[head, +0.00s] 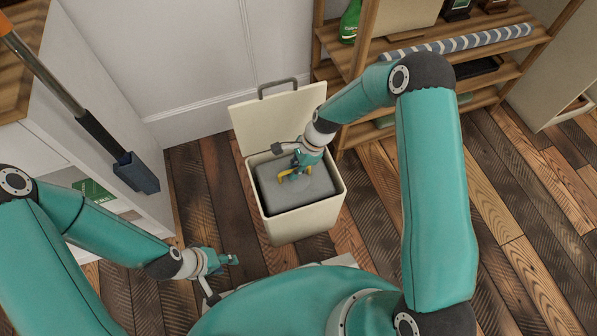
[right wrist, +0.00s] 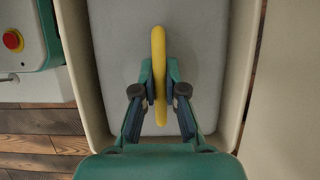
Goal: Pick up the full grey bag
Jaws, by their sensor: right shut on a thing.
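The full grey bag (head: 312,189) sits inside a cream bin (head: 302,226) whose lid (head: 279,122) stands open behind it. The bag has a yellow handle (right wrist: 159,55) on its top. My right gripper (head: 301,168) reaches down into the bin and is shut on the yellow handle. In the right wrist view its two fingers (right wrist: 160,98) press the handle from both sides, above the grey bag top (right wrist: 212,75). My left gripper (head: 226,262) is empty, low at the left in front of the bin; its fingers look apart.
A wooden shelf (head: 430,45) with a striped roll (head: 460,43) and a green bottle (head: 350,20) stands behind, right of the bin. A white cabinet (head: 110,130) is at the left, with a long-handled tool (head: 100,135) by it. The plank floor (head: 520,215) at the right is clear.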

